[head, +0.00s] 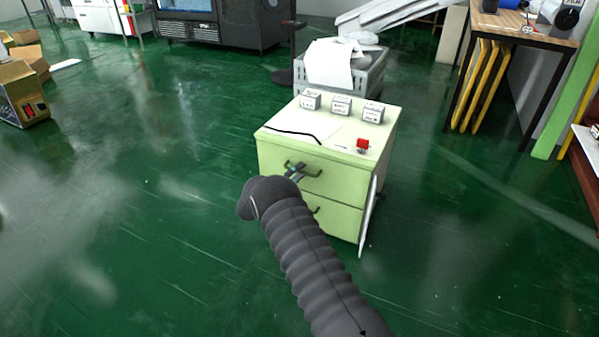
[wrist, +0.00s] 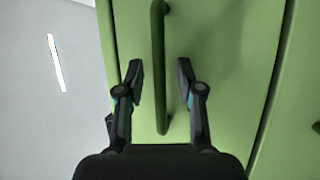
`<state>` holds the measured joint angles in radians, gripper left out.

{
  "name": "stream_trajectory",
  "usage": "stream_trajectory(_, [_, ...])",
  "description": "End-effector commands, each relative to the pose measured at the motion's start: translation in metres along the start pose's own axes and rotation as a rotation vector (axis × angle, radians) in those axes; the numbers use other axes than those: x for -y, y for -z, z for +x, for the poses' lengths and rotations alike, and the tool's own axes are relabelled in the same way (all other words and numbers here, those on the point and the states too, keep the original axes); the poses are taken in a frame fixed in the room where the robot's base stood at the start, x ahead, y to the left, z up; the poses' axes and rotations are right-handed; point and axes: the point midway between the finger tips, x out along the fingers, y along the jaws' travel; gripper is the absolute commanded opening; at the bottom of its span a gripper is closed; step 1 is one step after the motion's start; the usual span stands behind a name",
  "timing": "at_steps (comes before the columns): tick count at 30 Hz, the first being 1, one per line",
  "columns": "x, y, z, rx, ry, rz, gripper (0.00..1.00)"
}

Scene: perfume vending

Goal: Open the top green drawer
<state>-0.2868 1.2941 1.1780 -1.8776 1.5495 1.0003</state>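The green cabinet (head: 276,152) stands on the floor in the middle of the head view, with two drawers, one above the other. The top green drawer (head: 335,181) looks closed, and its dark bar handle (head: 309,171) sits on its front. My gripper (head: 296,172) is at this handle, partly hidden by my arm in the head view. In the wrist view my gripper (wrist: 160,82) is open, with one finger on each side of the handle (wrist: 159,50). A gap shows between each finger and the handle. The lower drawer's handle (head: 316,210) is partly hidden behind my arm.
Several small boxes (head: 341,105), a paper sheet and a red button (head: 362,145) are on the cabinet top. A grey crate (head: 366,77) stands behind it. A wooden table (head: 520,30) is at the back right. The green floor left of the cabinet is clear.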

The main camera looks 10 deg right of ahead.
Motion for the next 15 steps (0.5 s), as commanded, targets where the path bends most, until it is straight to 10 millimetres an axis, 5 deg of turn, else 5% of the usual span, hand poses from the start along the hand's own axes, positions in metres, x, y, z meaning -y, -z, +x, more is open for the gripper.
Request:
stream_trajectory(9, [0.0001,0.0,0.0032,0.0,0.0,0.0,0.37])
stream_trajectory(15, [0.0002,-0.0001,0.003,0.0,0.0,0.0,0.0])
